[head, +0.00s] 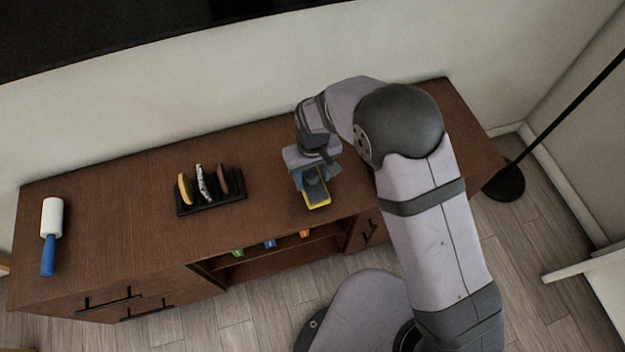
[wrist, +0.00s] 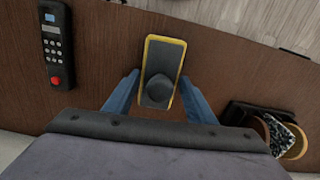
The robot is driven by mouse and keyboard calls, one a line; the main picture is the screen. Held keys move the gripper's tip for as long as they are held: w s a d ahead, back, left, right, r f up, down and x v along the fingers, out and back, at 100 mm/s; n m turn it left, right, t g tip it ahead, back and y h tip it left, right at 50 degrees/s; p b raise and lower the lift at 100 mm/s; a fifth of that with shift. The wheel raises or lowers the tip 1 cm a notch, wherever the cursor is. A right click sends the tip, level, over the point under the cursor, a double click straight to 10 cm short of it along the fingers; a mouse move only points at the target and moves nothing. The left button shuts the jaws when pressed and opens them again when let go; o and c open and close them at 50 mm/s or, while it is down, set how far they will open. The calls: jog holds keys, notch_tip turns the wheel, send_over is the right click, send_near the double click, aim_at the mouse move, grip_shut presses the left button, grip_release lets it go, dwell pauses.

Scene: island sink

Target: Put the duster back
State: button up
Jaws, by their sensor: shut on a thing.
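A grey block with a yellow edge and a dark round knob, which looks like the duster (head: 317,204), is at my gripper on the right part of the brown cabinet top. It also shows in the wrist view (wrist: 163,56), with its long side pointing away from the palm. My gripper (head: 313,181) has its blue fingers on either side of the block, shut on it. In the wrist view the fingers (wrist: 159,76) flank its sides. I cannot tell whether the block is lifted or resting on the wood.
A black rack (head: 211,204) with three upright brush-like pieces stands left of my gripper. A white roller with a blue handle (head: 48,263) lies at the far left. A dark keypad handset (wrist: 55,45) lies nearby. Small coloured items show in the open shelf (head: 285,262) below.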

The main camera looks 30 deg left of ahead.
aim_at(313, 174)
jog(key=shift+f, duration=1.35)
jog(key=o, duration=1.4)
jog(key=shift+f, duration=0.1)
notch_tip(313, 174, up, 12)
jog(key=shift+r+b, duration=0.15)
jog(key=shift+b, duration=0.35)
